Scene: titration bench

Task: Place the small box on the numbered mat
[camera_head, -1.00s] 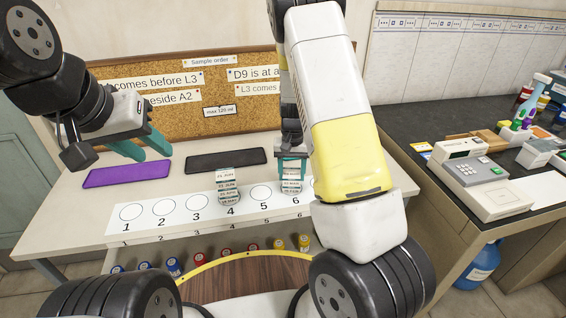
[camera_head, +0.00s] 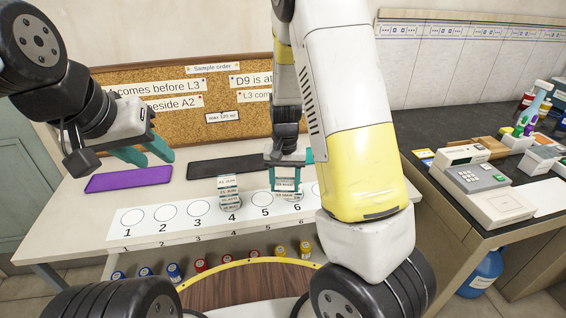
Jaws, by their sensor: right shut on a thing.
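The numbered mat (camera_head: 147,230) is a long white strip with numbered circles, lying on the pale table. My left gripper (camera_head: 145,155) is open and empty above the table's left side.
A purple pad (camera_head: 128,179) and a black pad (camera_head: 222,167) lie behind the mat. A cork board (camera_head: 235,131) with paper notes stands behind. Circles 1 to 3 are bare. Several coloured-capped bottles (camera_head: 174,272) sit below the table's front. A dark bench with instruments (camera_head: 475,177) stands right.

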